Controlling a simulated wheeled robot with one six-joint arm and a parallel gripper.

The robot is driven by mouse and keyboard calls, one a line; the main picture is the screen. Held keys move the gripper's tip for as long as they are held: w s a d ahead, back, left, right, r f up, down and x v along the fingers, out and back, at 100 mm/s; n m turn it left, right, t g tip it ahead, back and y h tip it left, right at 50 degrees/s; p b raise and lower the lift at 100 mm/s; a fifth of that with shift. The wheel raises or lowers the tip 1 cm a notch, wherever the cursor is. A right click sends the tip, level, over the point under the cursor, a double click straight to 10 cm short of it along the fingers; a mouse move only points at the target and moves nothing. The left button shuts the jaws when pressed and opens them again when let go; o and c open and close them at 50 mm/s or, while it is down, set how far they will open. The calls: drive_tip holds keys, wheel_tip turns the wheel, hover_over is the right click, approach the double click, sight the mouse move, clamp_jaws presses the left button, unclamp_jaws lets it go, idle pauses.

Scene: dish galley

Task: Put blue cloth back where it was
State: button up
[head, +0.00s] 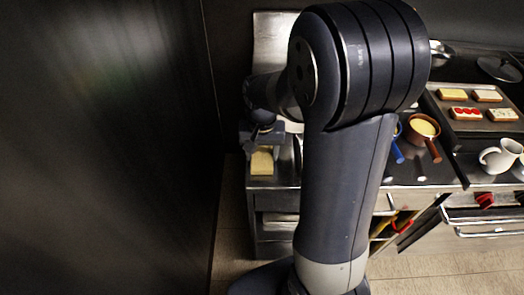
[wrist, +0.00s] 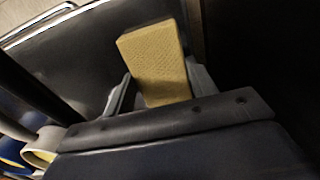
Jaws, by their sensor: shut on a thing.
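My gripper (wrist: 162,88) is shut on a yellow, sponge-like block (wrist: 155,55) with a textured face, which sticks out beyond the fingertips. In the head view the yellow block (head: 262,161) hangs below my gripper (head: 262,142) at the left end of the steel counter. I cannot tell whether it touches the counter. I see no blue cloth in either view. My arm hides the middle of the counter in the head view.
A dark wall (head: 110,150) stands close on the left. Right of my arm are a brown pan (head: 424,127) with yellow contents, a blue handle (head: 397,152), a tray (head: 450,125) of bread slices and a white jug (head: 500,157). Bare steel (wrist: 75,55) surrounds the block's left side.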

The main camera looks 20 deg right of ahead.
sight(262, 155)
drive_tip(key=shift+f, duration=0.15)
drive_tip(key=o, duration=0.9)
drive_tip(key=shift+r, duration=0.2)
wheel_tip(262, 155, up, 12)
